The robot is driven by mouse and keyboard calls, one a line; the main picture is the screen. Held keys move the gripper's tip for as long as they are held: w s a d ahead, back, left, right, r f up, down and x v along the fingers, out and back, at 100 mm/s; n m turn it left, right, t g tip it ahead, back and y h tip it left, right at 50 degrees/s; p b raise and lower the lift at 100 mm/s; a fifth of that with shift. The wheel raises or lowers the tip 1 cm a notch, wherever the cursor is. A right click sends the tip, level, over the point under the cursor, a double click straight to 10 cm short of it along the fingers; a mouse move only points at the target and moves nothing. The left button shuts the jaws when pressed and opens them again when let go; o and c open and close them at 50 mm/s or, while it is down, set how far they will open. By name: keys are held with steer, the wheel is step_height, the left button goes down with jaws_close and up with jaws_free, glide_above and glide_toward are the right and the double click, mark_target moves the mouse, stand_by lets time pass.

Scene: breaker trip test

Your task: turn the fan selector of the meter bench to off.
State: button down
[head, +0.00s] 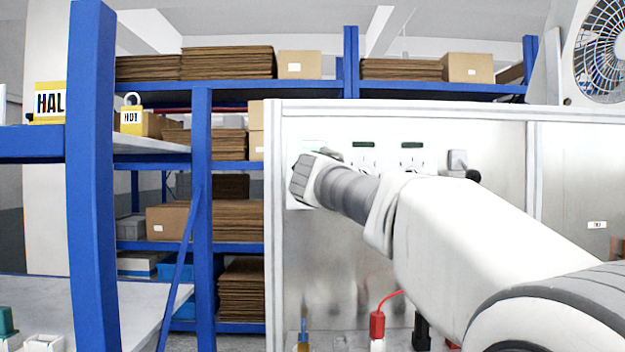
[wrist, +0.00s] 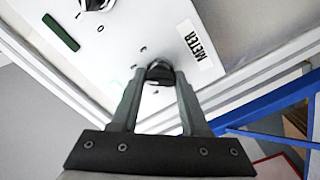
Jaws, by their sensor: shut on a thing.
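The selector knob (wrist: 158,72) is a dark round knob on a pale plate (wrist: 140,22) labelled METER, seen in the wrist view. My gripper (wrist: 160,80) is shut on this knob, with one finger on each side of it. Small marks sit beside the knob, too small to read, and I cannot tell which one it points to. A faint green patch (wrist: 122,98) shows beside the left finger. In the head view my arm reaches to the left end of the bench's upright panel (head: 500,145) and hides the knob and fingertips.
Another dark knob (wrist: 95,3) with I and 0 marks and a dark green window (wrist: 60,32) are nearby. Two more dark green windows (head: 363,145) (head: 411,145) lie along the panel. A fan (head: 602,50) stands upper right. A blue shelf post (head: 92,180) stands left. A red plug (head: 377,324) is below.

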steer(key=n+p, duration=0.2)
steer(key=n, duration=1.4)
steer(key=shift+n, duration=0.4)
stand_by(0.3)
steer(key=shift+c, duration=2)
jaws_free()
steer(key=s+b, duration=0.3)
steer(key=s, duration=1.4)
steer(key=shift+s, duration=0.2)
